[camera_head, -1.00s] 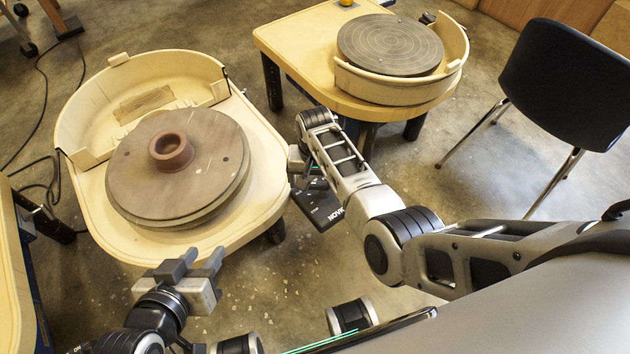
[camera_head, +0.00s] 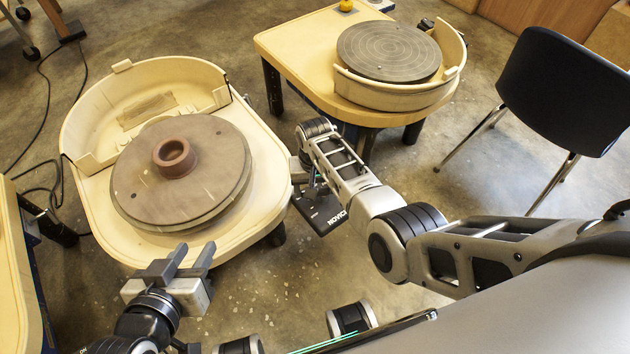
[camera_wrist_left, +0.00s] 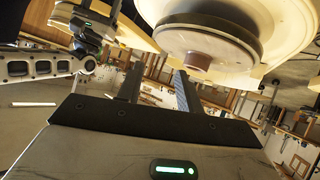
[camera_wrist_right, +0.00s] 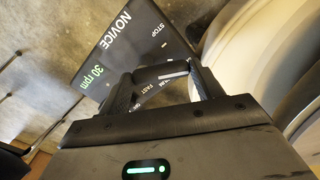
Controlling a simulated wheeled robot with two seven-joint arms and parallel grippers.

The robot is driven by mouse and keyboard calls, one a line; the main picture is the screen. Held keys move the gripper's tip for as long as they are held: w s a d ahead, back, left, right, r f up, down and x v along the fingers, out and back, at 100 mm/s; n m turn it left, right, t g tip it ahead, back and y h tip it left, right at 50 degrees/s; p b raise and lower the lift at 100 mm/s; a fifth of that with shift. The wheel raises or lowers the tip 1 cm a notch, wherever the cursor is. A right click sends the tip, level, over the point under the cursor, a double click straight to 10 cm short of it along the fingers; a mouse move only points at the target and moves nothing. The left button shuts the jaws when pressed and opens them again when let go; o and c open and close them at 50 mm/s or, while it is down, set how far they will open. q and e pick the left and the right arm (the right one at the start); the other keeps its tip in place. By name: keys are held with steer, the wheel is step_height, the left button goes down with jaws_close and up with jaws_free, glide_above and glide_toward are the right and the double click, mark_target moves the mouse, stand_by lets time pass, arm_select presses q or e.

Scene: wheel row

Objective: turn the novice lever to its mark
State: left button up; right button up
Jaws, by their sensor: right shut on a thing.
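The novice control plate (camera_head: 322,212) is a dark panel beside the near pottery wheel. In the right wrist view the plate (camera_wrist_right: 118,48) reads NOVICE, STOP, FAST and 30 rpm. My right gripper (camera_wrist_right: 165,82) is over the plate's edge, shut on the dark lever (camera_wrist_right: 160,72), which has a white stripe. The fingers hide part of the lever and of the lettering, so I cannot tell how it lines up with a mark. My left gripper (camera_head: 188,258) is open and empty, in front of the near wheel.
The near wheel's disc (camera_head: 190,205) bears a brown clay ring (camera_head: 174,157) inside a cream splash pan (camera_head: 90,105). A second wheel (camera_head: 388,50) stands behind, with a black chair (camera_head: 565,90) at right.

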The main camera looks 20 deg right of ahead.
steer(key=n+p, duration=0.2)
steer(key=n, duration=0.1)
steer(key=shift+s+r, duration=0.15)
steer(key=shift+s, duration=0.15)
steer(key=shift+s+n+p, duration=0.15)
steer(key=shift+n+p, duration=0.25)
steer(key=shift+n, duration=0.4)
steer(key=shift+d+n, duration=0.1)
steer(key=shift+n, duration=0.3)
steer(key=shift+s+n+p, duration=0.1)
steer(key=shift+n+p, duration=0.2)
arm_select(q)
steer(key=shift+t, duration=0.4)
steer(key=r, duration=0.1)
steer(key=a+r, duration=0.1)
steer(key=r, duration=0.1)
steer(key=s+r, duration=0.1)
steer(key=r, duration=0.1)
steer(key=shift+a+r, duration=0.15)
steer(key=shift+w+r, duration=0.1)
arm_select(e)
steer(key=o, duration=1)
